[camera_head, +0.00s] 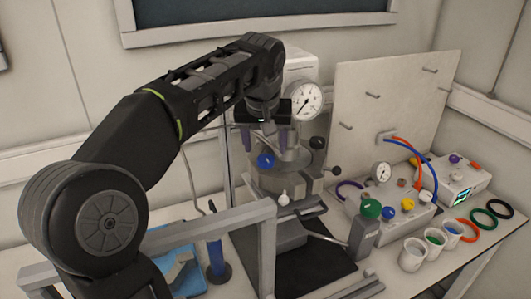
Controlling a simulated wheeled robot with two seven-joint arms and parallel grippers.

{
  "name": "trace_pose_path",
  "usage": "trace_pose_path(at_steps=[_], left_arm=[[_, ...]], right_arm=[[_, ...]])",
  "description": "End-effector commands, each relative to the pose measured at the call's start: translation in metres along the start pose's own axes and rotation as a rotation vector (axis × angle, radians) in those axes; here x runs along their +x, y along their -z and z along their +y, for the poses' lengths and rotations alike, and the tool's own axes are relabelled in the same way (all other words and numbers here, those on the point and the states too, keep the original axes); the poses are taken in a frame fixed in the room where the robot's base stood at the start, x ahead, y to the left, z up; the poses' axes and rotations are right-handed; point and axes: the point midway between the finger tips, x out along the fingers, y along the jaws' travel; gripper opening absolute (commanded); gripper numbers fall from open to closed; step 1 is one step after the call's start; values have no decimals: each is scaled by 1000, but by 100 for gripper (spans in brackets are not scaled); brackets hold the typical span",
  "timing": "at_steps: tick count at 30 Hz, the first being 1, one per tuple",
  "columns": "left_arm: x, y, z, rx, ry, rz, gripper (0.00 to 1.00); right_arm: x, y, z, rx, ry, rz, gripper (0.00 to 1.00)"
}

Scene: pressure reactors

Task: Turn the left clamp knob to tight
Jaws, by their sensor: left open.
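The pressure reactor (290,182) stands at the middle of the bench, with a round dial gauge (305,101) at its upper right. A blue knob (265,160) sits on the reactor's left side; it appears to be the left clamp knob. Black knobs (317,142) show on its right side. My left gripper (265,143) points down above the blue knob, its two fingers apart and empty. I cannot tell whether a finger touches the knob. My left arm hides part of the reactor's top. My right gripper is not in view.
A grey frame (266,250) stands in front on the left. A control box with coloured knobs (408,205), several white cups (412,254) and coloured rings (483,217) lie to the right. A pegboard panel (385,90) stands behind. A blue tray (180,262) lies at front left.

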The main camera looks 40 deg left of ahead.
Motion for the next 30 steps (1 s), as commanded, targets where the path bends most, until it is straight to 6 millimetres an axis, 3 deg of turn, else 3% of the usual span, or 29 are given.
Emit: trace_pose_path(at_steps=[9,19,30], left_arm=[[41,0,0,0,1,-2,61],[45,0,0,0,0,1,60],[45,0,0,0,0,0,30]], right_arm=[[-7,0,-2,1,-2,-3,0],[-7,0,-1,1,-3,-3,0],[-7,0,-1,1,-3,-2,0]])
